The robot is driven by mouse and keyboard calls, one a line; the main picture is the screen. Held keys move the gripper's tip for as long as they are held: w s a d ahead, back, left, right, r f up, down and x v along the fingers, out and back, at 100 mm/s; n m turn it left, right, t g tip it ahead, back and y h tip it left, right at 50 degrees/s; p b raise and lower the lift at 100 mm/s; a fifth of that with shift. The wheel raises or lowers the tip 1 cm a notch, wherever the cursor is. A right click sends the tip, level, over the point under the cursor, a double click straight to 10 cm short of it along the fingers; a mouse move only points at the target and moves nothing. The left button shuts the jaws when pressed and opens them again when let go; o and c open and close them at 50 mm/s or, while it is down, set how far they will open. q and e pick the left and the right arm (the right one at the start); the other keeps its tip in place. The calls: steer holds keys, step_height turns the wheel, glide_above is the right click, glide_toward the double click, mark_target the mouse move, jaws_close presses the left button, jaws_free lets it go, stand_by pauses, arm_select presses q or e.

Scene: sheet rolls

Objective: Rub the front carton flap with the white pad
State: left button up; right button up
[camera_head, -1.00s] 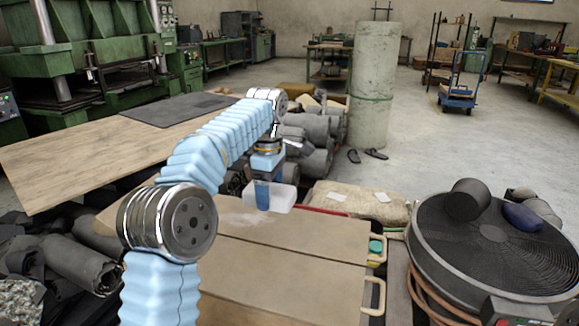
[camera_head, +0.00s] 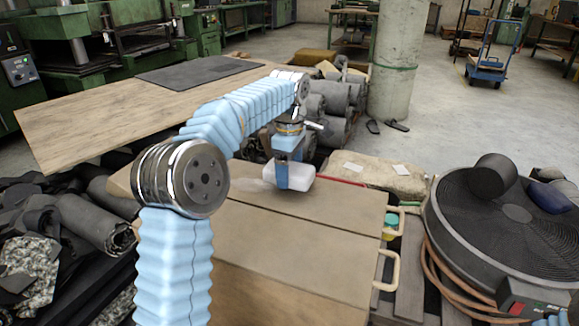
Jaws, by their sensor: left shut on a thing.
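The white pad (camera_head: 301,178) is a pale rounded block over the far part of the carton top. My left gripper (camera_head: 282,178) is shut on it and points down; its fingers hide part of the pad. The pad appears to be at or just above the far flap (camera_head: 335,207); I cannot tell whether it touches. The front carton flap (camera_head: 285,250) is a wide brown panel on the near side, across a seam from the far flap. Its left part is hidden behind my left arm. My right gripper is out of view.
Two pale handles (camera_head: 387,271) stick out at the carton's right side. A round dark fan-like unit (camera_head: 515,235) stands further right. Dark rolls (camera_head: 93,222) lie at the left, and a wooden board (camera_head: 130,118) lies beyond them. A pale sack (camera_head: 375,176) lies behind the carton.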

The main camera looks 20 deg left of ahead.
arm_select(q)
steer(key=shift+f+b, duration=0.6)
steer(key=shift+f, duration=0.35)
stand_by(0.6)
